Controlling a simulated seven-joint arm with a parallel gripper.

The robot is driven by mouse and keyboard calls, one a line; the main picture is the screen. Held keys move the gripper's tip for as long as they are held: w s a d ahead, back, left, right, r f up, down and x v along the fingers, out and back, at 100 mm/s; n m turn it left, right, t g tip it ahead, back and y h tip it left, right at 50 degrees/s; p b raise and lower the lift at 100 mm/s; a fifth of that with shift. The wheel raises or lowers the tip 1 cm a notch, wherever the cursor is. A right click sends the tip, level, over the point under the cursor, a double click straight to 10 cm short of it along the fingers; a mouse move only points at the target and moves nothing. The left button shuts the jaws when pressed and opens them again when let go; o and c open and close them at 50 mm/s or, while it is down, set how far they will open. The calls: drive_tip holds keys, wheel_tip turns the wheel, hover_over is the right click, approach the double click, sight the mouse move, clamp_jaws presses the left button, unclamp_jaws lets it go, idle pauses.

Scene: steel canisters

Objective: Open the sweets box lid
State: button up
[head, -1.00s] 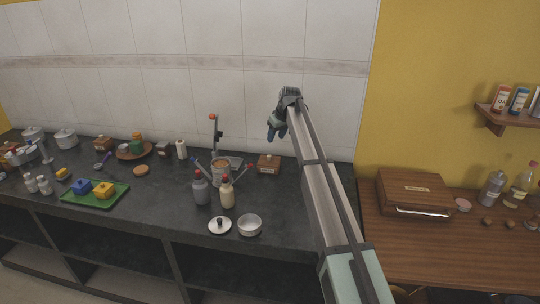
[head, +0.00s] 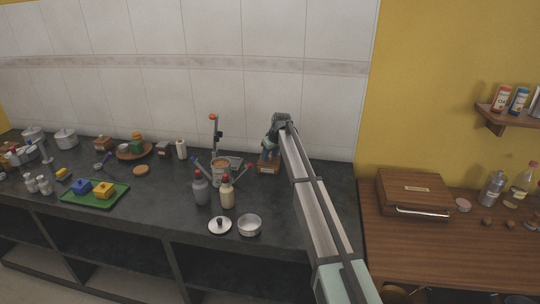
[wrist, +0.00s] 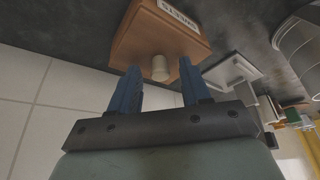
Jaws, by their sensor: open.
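The sweets box is a small brown wooden box (head: 268,168) with a white label, at the back of the dark counter. In the wrist view the sweets box (wrist: 158,32) is near the top, its label reading SWEETS upside down. A pale round knob (wrist: 160,69) sticks out from its wooden lid toward me. My gripper (head: 271,149) is just above the box and hides part of it in the head view. In the wrist view its two blue fingers (wrist: 159,76) are open, one on each side of the knob, with visible gaps. I cannot tell how deep the knob sits between them.
A small steel bowl (head: 249,225) and a lid (head: 219,225) lie near the counter's front. The tiled wall is close behind. A wooden case (head: 414,190) is on the right table.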

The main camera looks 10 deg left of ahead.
drive_tip(key=shift+c, duration=0.2)
clamp_jaws()
idle(0.3)
